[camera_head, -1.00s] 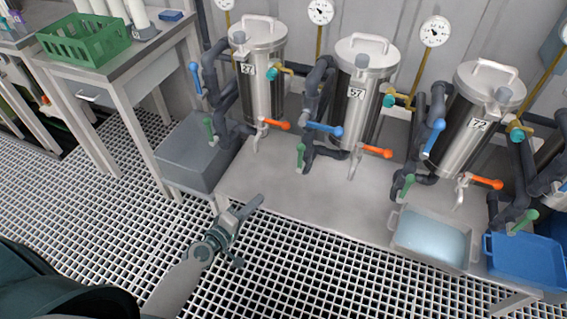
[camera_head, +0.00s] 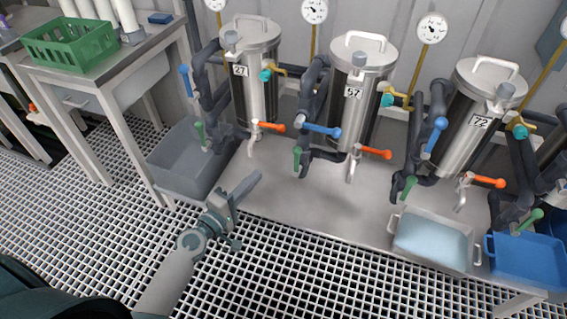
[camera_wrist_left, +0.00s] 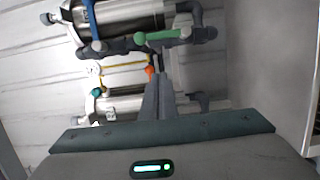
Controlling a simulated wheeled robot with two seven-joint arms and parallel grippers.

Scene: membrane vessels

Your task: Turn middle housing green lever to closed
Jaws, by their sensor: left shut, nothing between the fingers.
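The middle housing (camera_head: 352,112) is a steel vessel labelled 57. My right gripper is not in view.
Housings 27 (camera_head: 251,85) and 72 (camera_head: 476,125) stand on either side. Orange levers (camera_head: 374,153) stick out in front. A grey tub (camera_head: 181,170) stands left. A water-filled tray (camera_head: 433,262) and a blue tray (camera_head: 527,265) are right. The bench middle (camera_head: 300,195) is clear.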

